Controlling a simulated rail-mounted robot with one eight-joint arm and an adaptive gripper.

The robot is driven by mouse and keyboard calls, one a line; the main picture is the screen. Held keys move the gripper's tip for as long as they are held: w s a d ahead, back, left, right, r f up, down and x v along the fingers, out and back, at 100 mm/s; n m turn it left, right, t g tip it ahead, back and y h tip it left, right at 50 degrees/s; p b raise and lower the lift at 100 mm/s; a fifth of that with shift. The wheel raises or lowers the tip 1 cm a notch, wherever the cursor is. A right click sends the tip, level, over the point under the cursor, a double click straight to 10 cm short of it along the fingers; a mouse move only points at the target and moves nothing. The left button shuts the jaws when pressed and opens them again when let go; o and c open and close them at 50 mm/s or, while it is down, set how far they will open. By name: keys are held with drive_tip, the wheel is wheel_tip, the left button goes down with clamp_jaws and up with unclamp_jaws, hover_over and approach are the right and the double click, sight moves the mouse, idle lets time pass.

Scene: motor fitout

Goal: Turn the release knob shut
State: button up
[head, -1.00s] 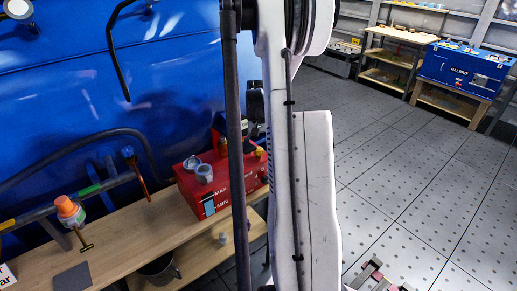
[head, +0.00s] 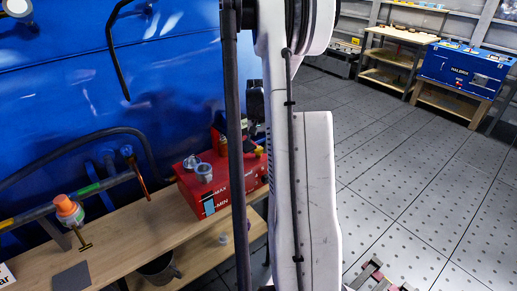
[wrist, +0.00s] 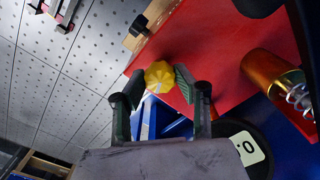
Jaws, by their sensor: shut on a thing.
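A yellow fluted knob (wrist: 159,77), which I take to be the release knob, sits at the edge of a red unit (wrist: 215,45) in the wrist view. My gripper (wrist: 158,84) has its two fingers on either side of the knob, shut on it. In the head view the red unit (head: 207,196) stands on the wooden bench, with a gauge strip marked MAX and MIN on its front. My arm hides part of that unit, and my fingertips cannot be made out there. How far the knob is turned cannot be told.
A copper-coloured cylinder with a spring (wrist: 275,75) is close to the right of my gripper in the wrist view. A grey cup-like fitting (head: 204,173) is on top of the red unit. The floor at right is open.

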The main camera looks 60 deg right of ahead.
drive_tip(key=m+b, duration=0.3)
drive_tip(key=m, duration=0.3)
drive_tip(key=shift+f, duration=0.1)
drive_tip(key=m+b, duration=0.2)
drive_tip(key=m, duration=0.3)
drive_tip(key=shift+w, duration=0.1)
drive_tip(key=m+b, duration=0.1)
drive_tip(key=m, duration=0.5)
drive_tip(key=shift+m, duration=0.4)
drive_tip(key=m+b, duration=0.1)
drive_tip(key=m, duration=0.4)
drive_tip(key=shift+m, duration=0.3)
drive_tip(key=o, duration=1.1)
drive_tip(key=shift+r, duration=0.2)
wheel_tip(320, 180, up, 12)
drive_tip(key=shift+f, duration=0.1)
